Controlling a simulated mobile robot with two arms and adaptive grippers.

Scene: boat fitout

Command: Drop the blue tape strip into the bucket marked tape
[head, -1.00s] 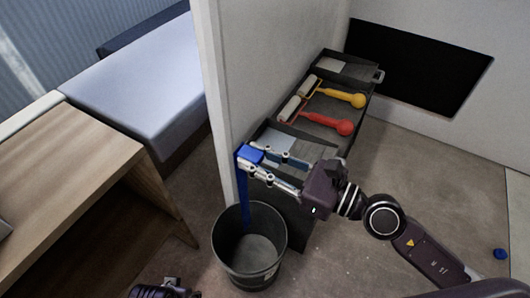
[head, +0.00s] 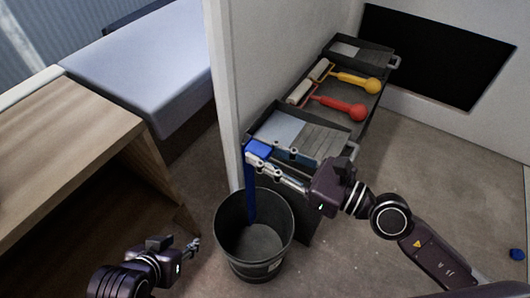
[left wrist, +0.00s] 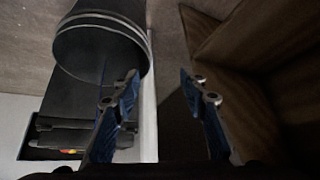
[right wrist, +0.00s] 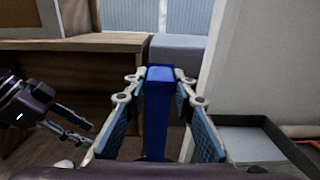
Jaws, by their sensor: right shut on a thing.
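My right gripper (head: 262,160) is shut on the blue tape strip (head: 251,195) near its top end. The strip hangs down long and straight, and its lower part overlaps the mouth of the dark bucket (head: 237,263). I cannot tell how far its end reaches below the rim. In the right wrist view the strip (right wrist: 158,115) stands between the two fingers. The bucket has a small pale label that is too small to read. My left gripper (head: 193,247) is left of the bucket, open and empty in the left wrist view (left wrist: 160,82), where the bucket (left wrist: 95,50) also shows.
A black shelf unit behind the bucket holds a grey paint tray (head: 285,130), a red roller (head: 345,108) and a yellow roller (head: 357,82). A white partition edge (head: 226,100) rises behind the strip. A wooden desk (head: 70,140) stands at left.

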